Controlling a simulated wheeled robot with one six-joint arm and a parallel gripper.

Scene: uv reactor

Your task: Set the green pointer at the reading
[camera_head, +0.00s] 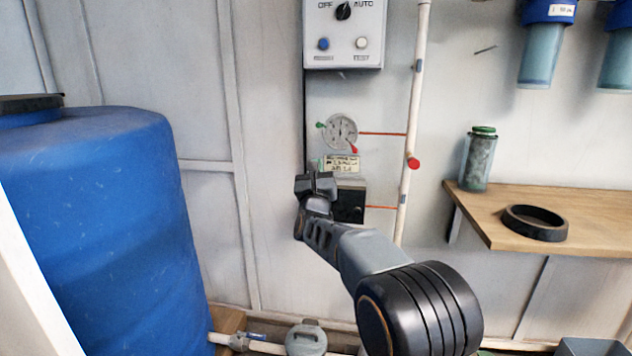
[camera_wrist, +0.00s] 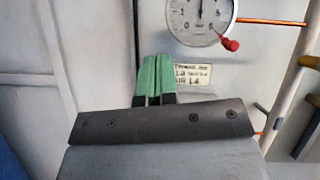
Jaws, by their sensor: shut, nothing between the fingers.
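The round dial gauge (camera_head: 341,132) is on the wall. Its green pointer (camera_head: 320,125) sticks out at the left rim, and its red pointer (camera_head: 354,150) at the lower right. In the wrist view only the lower part of the dial (camera_wrist: 200,18) shows, with the red pointer's knob (camera_wrist: 231,44); the green pointer is out of that view. A pale label (camera_head: 341,163) hangs below the dial; its small print is hard to read. My gripper (camera_head: 316,184) is below and left of the dial, apart from it. Its green-tipped fingers (camera_wrist: 155,78) are shut and empty.
A control box (camera_head: 343,35) with a knob and buttons is above the dial. A white pipe (camera_head: 411,130) with a red knob runs to its right. A blue barrel (camera_head: 100,220) stands left, and a wooden shelf (camera_head: 595,220) is right. The wall left of the dial is clear.

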